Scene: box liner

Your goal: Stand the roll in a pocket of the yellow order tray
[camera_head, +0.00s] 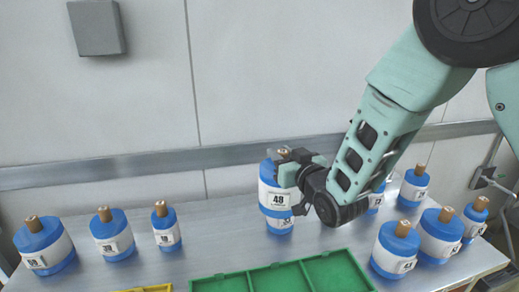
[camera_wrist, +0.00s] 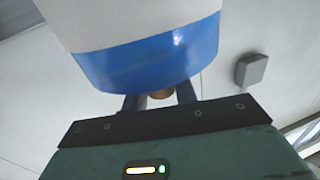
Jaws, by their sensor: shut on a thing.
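My gripper (camera_head: 286,155) is shut on the brown core at the top of a roll (camera_head: 272,203). The roll has blue ends and a white band with a label that seems to read 48. It hangs upright, apparently above the table, in front of another roll that is mostly hidden. In the wrist view the fingers (camera_wrist: 160,100) close on the core, below the roll's blue end (camera_wrist: 150,62) in the picture. The yellow order tray (camera_head: 148,289) shows only as a thin strip of rim at the bottom edge; its pockets are out of view.
A green tray (camera_head: 246,276) with dividers lies at the front middle, cut off below. Several similar rolls stand at the left, such as one (camera_head: 44,246), and several at the right (camera_head: 395,250). Bare metal table (camera_head: 205,237) shows left of the held roll. A wall stands behind.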

